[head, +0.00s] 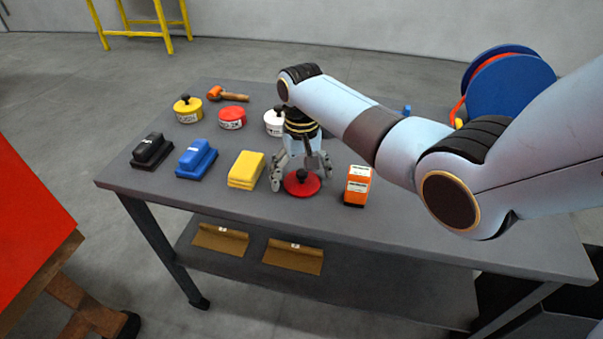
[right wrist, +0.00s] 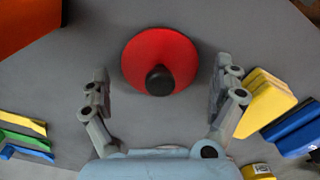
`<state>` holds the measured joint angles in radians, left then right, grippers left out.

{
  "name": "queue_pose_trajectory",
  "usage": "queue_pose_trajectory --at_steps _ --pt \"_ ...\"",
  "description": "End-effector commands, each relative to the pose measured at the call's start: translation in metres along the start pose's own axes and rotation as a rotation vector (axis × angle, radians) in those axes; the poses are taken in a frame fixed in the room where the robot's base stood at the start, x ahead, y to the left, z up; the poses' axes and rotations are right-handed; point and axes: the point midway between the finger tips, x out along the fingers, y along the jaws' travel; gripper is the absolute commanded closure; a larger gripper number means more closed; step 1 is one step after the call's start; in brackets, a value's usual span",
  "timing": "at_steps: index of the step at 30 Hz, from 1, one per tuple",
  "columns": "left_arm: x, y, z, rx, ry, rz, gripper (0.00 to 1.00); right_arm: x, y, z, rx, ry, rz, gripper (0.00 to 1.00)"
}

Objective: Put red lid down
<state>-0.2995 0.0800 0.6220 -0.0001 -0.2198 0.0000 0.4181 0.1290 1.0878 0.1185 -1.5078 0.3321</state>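The red lid (head: 301,184) is a round red disc with a black knob, lying on the grey table (head: 225,200) near its front edge. It also shows in the right wrist view (right wrist: 145,50), with its black knob facing the camera. My right gripper (head: 303,182) points down over the lid with its fingers spread to either side. In the right wrist view the fingers (right wrist: 160,90) are wide apart, and neither touches the lid or its knob. A red tin (head: 232,119) without a visible knob stands at the back left of the table. My left gripper is not in view.
A yellow sponge stack (head: 246,170) lies just left of the lid and an orange-white box (head: 357,187) just right. Blue (head: 196,160) and black (head: 152,151) blocks, a yellow tin (head: 188,110), a white tin (head: 273,123) and a mallet (head: 228,95) stand further left and back. A blue reel (head: 510,85) is behind my arm.

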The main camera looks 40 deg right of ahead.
Motion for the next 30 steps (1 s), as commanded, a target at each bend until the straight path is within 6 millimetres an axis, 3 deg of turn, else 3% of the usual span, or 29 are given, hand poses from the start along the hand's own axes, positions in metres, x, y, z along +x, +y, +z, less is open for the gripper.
queue_pose_trajectory --at_steps 8,21,30 --pt "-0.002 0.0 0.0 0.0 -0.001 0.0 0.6 -0.006 0.0 0.0 0.0 0.001 0.0 0.05" --pt "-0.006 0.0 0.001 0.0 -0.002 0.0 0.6 -0.095 0.0 -0.001 0.0 0.004 -0.001 0.05" --pt "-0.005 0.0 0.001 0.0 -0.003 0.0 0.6 -0.122 0.0 0.0 0.0 0.0 0.0 0.05"
